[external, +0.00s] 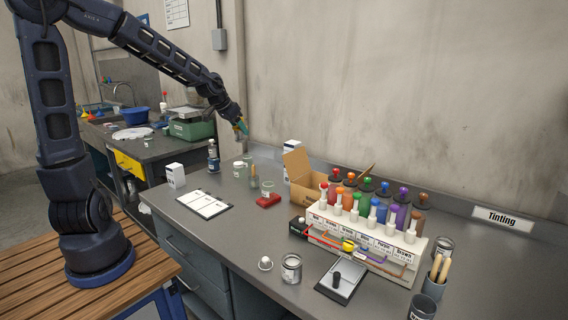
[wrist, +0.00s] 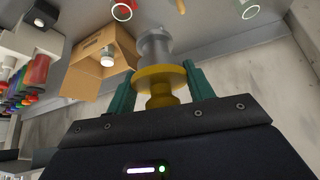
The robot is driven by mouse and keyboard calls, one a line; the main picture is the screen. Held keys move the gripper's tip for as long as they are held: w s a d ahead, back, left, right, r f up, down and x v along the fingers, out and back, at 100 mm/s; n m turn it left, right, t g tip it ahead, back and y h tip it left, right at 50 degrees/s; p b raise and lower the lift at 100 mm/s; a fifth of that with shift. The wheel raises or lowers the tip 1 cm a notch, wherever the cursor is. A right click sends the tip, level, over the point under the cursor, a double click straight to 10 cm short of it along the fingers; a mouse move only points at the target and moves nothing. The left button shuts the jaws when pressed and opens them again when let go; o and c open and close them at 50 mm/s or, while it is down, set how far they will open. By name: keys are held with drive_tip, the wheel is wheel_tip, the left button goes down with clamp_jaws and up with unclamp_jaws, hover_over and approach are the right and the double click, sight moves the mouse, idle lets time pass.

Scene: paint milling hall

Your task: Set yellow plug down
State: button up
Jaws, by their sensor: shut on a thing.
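My gripper (external: 240,126) is raised above the back of the grey workbench, near the wall. In the wrist view my gripper's green fingers (wrist: 161,83) are shut on the yellow plug (wrist: 160,75), one on each side of its yellow flange. A grey cylindrical part (wrist: 154,46) extends from the plug, away from the palm. In the external view the held plug is too small to make out clearly. Whether its far end touches anything is unclear.
Glass jars (external: 267,187) and an open cardboard box (external: 302,193) stand near the gripper. A rack (external: 385,247) of several coloured bottles stands right of them.

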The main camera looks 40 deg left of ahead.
drive_tip(key=s+a+f+n+y, duration=0.1)
drive_tip(key=s+a+f+n, duration=0.15)
drive_tip(key=a, duration=0.35)
drive_tip(key=shift+m, duration=0.55)
drive_tip(key=shift+f, duration=12.2)
drive_tip(key=shift+f, duration=0.1)
drive_tip(key=o, duration=1)
drive_tip(key=shift+o, duration=0.2)
